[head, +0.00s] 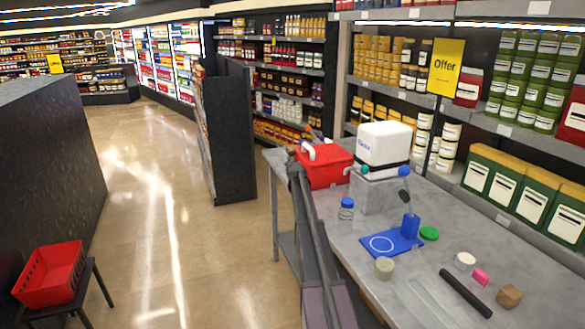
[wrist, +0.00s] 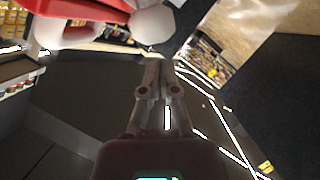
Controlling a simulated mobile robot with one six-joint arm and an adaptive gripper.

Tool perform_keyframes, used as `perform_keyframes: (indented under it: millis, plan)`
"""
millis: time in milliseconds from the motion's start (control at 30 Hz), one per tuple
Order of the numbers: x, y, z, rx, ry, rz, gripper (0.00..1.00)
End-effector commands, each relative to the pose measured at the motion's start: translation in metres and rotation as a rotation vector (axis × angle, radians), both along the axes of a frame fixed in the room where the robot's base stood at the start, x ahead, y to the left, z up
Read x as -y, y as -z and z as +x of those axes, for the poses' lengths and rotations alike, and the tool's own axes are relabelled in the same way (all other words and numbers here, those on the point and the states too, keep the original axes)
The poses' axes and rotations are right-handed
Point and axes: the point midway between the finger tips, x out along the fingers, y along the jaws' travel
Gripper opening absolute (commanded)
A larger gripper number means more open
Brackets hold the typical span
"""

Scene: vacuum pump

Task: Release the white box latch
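The white box (head: 384,143) stands upright on a grey block (head: 376,195) on the table, with a dark band around its lower part. A teal knob-like part (head: 364,169) and a blue one (head: 404,171) show near its lower edge; I cannot tell which part is the latch. My gripper (wrist: 154,64) looks shut and empty in the wrist view, its fingertips together. In the head view, my arm reaches up along the table's left edge beside the red box (head: 325,168). A white rounded part (wrist: 152,22) shows just beyond the fingertips, apart from them.
A blue stand (head: 396,243), a blue-capped jar (head: 346,209), a green lid (head: 429,233), a black bar (head: 466,293) and small blocks lie on the table (head: 415,300). Stocked shelves stand behind. A red basket (head: 50,275) sits on a stool at left. The aisle floor is clear.

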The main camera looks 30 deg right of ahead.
Motion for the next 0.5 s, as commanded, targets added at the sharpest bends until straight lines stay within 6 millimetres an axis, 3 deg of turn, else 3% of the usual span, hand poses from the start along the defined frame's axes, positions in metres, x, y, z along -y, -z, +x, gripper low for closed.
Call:
perform_keyframes:
  millis: [167,500]
  plan:
    - [-0.011,-0.021,0.000,0.004,-0.003,-0.002,0.00]
    - [-0.032,-0.041,-0.055,0.005,-0.004,-0.001,0.00]
